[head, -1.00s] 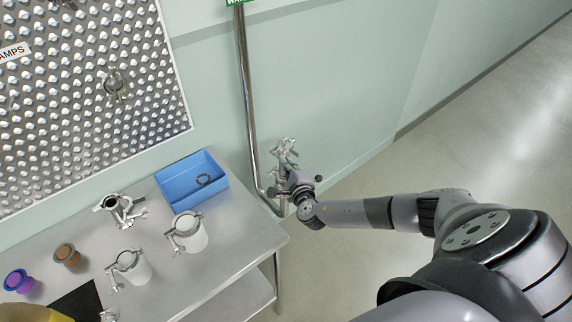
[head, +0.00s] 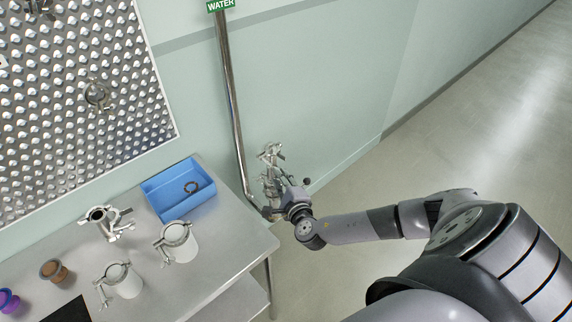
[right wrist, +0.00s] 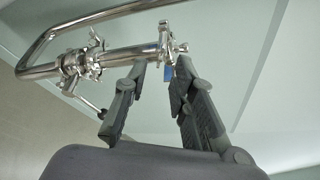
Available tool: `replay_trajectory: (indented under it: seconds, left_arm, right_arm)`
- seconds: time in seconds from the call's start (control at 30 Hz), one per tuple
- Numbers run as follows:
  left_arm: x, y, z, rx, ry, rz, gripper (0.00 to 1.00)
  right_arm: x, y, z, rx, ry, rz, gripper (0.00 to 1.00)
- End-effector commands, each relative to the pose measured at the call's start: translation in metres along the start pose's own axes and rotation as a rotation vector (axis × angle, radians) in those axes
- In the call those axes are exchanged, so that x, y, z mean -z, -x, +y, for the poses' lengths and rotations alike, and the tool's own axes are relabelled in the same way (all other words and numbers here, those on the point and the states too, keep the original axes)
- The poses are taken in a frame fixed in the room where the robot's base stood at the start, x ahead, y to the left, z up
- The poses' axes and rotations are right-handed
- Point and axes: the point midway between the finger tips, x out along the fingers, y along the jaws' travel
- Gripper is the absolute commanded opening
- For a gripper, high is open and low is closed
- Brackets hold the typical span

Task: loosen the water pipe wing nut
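The steel water pipe (head: 231,100) runs down the wall below the green WATER sign (head: 221,5) and bends near the table's right end. In the right wrist view the pipe (right wrist: 40,70) carries a clamp (right wrist: 78,65) on the left and another clamp (right wrist: 166,42) near its open-looking end. My right gripper (right wrist: 162,66) is open, its two fingertips just below the end clamp and on either side of a small blue part (right wrist: 168,74). I cannot tell whether they touch. Which part is the wing nut is unclear. In the head view the right gripper (head: 272,184) is small beside the pipe fittings. My left gripper is out of view.
A steel table (head: 225,235) stands left of the pipe. A studded panel (head: 80,140) hangs above. The floor on the right is clear.

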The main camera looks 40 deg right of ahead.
Motion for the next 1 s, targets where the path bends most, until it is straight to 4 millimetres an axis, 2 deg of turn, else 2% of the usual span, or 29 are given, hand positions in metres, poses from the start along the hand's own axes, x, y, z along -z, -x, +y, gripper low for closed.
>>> replay_trajectory:
  seconds: [0.1, 0.33, 0.5, 1.0]
  left_arm:
    - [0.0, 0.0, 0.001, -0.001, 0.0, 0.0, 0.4]
    - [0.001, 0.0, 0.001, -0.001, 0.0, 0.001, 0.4]
    - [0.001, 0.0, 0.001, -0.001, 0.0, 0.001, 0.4]
    - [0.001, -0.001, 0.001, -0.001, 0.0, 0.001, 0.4]
  right_arm:
    - [0.0, 0.027, 0.001, -0.003, -0.001, -0.001, 0.24]
    - [0.0, 0.057, 0.0, 0.0, 0.0, 0.0, 0.24]
    - [-0.001, 0.064, -0.001, 0.001, -0.001, -0.001, 0.24]
    - [0.0, 0.063, 0.001, 0.0, -0.005, 0.001, 0.24]
